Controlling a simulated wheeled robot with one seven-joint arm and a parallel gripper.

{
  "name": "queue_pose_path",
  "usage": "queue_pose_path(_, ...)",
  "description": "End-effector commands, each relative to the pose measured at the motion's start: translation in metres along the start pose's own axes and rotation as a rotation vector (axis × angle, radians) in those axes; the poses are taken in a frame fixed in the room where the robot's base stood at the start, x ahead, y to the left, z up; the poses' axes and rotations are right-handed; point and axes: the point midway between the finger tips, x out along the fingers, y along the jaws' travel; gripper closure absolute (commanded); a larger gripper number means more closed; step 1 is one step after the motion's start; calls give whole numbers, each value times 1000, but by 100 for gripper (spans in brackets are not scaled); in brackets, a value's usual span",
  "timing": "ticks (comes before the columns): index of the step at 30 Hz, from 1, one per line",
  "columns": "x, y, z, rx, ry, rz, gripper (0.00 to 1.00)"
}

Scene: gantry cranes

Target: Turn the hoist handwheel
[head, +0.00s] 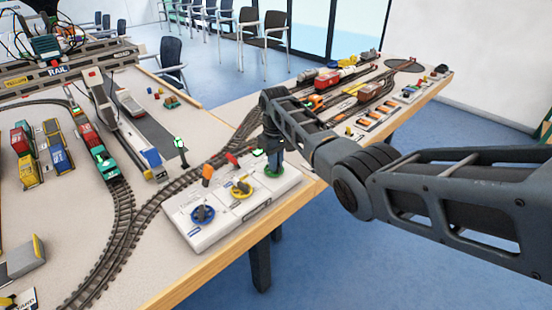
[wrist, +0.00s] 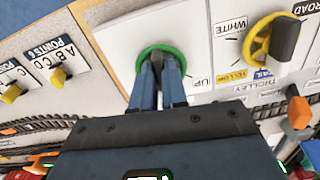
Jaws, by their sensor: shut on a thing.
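The control box (head: 190,235) is a pale panel on the near table edge with three round controls. The rightmost is the green-rimmed handwheel (head: 275,174), marked "UP" beside it; its rim also shows in the wrist view (wrist: 160,48). I take it for the hoist handwheel. My gripper (head: 273,156) points down over its middle. In the wrist view its two fingers (wrist: 158,65) are shut on a dark grip at the wheel's centre, inside the green rim. The fingers hide part of the wheel.
A yellow control (head: 241,188), by the "TROLLEY" label in the wrist view, and a blue control (head: 203,214) sit left of the green one. Orange and red levers (head: 207,174) stand behind them. Model tracks (head: 125,225) run close to the box.

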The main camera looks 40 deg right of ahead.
Motion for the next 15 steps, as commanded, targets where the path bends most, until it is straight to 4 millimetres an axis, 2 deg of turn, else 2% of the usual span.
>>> queue_pose_path(6,-1,-2,-1,125,0,0,100)
queue_pose_path(15,-1,-1,-1,208,2,1,100)
